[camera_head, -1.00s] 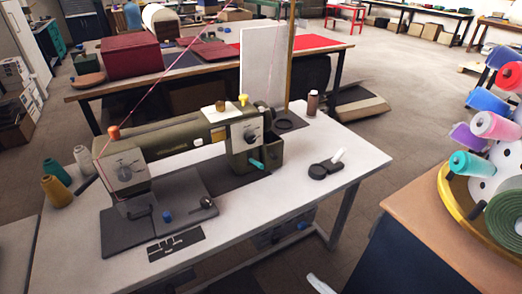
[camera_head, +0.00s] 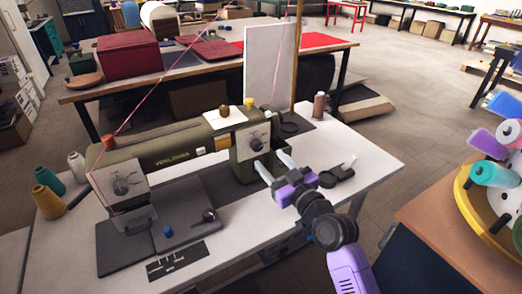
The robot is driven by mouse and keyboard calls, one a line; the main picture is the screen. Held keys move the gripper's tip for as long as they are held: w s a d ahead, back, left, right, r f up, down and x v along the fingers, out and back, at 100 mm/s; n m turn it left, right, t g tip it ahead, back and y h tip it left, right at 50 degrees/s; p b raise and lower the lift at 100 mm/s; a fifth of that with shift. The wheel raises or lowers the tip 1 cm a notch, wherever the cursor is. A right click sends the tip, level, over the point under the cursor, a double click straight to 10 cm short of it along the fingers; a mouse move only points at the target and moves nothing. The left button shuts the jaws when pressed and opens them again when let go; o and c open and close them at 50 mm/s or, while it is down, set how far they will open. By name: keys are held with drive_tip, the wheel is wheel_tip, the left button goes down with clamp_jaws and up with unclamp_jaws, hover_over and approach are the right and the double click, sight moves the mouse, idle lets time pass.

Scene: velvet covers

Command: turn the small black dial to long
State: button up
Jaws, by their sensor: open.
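An olive sewing machine (camera_head: 165,155) stands on a white table. A small black dial (camera_head: 257,144) sits on a pale plate on its right column. Another dark dial (camera_head: 123,186) is on its left head. The labels and pointer settings are too small to read. My gripper (camera_head: 269,158) has two pale fingers spread apart, with nothing seen between them. It is in front of the right column, just below and right of the dial there in the picture. I cannot tell whether a finger touches the machine. The lower part of the column is partly hidden by the fingers.
Thread cones (camera_head: 47,201) stand at the table's left end. A brown spool (camera_head: 319,105) and a black round-ended tool (camera_head: 338,175) lie right of the machine. A white board (camera_head: 268,68) and a wooden post (camera_head: 298,50) rise behind. A yellow-rimmed thread holder (camera_head: 475,213) is at right.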

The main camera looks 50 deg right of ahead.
sight(259, 148)
drive_tip(key=shift+p+x, duration=0.45)
drive_tip(key=shift+x, duration=2.7)
clamp_jaws()
